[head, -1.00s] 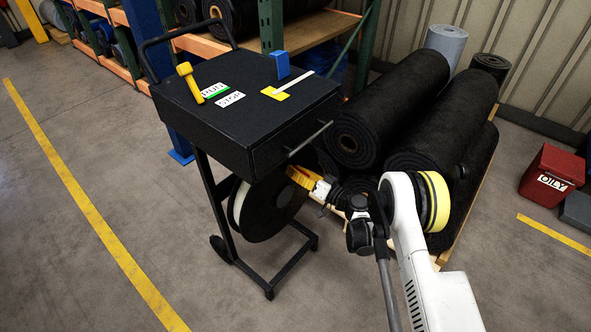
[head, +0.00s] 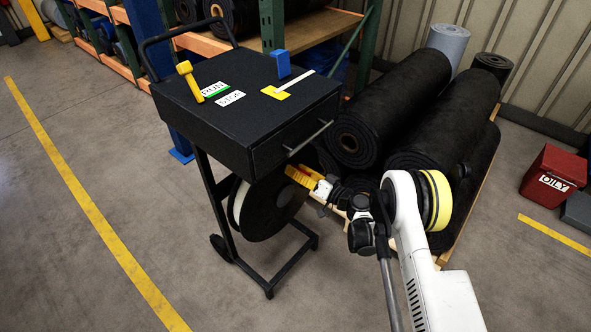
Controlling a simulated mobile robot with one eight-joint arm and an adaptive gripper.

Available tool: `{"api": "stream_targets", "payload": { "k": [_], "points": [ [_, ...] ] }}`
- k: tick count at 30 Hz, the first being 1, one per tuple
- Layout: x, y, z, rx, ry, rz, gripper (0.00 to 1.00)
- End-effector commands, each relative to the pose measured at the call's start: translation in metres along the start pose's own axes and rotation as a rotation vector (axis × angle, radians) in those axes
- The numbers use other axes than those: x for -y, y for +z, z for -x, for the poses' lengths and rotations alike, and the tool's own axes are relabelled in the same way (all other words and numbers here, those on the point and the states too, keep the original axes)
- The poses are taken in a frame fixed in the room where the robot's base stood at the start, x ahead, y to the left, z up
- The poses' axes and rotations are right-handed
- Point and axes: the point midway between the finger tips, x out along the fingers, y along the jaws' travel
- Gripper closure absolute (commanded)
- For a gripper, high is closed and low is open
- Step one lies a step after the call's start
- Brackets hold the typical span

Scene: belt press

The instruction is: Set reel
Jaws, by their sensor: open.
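The reel (head: 270,206) is a dark disc with a pale core edge, hanging upright under the black box of a wheeled cart (head: 225,135). My gripper (head: 300,177) is at the reel's right upper edge, below the box. Its yellow part is beside or against the reel; I cannot tell whether they touch. The fingertips are small and partly merged with the dark reel. My white arm comes in from the lower right.
A yellow lever (head: 189,80), RUN and STOP labels and a blue block (head: 281,64) are on the cart's top. A metal rod (head: 310,138) sticks out on its right side. Black rolls (head: 390,110) lie on a pallet behind my arm. Floor at left is clear.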

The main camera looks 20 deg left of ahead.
Motion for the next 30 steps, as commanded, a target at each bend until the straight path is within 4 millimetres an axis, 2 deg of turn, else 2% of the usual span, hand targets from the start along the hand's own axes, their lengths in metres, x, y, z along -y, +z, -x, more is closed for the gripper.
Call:
{"api": "stream_targets", "payload": {
  "k": [9, 13, 17, 30],
  "points": [
    [-0.001, -0.001, 0.052, -0.002, 0.003, 0.000, 0.54],
    [-0.001, -0.001, 0.067, -0.002, 0.002, 0.000, 0.54],
    [0.000, -0.001, 0.072, -0.001, 0.001, 0.000, 0.54],
    [0.000, -0.001, 0.072, 0.000, 0.001, 0.000, 0.54]
  ]
}}
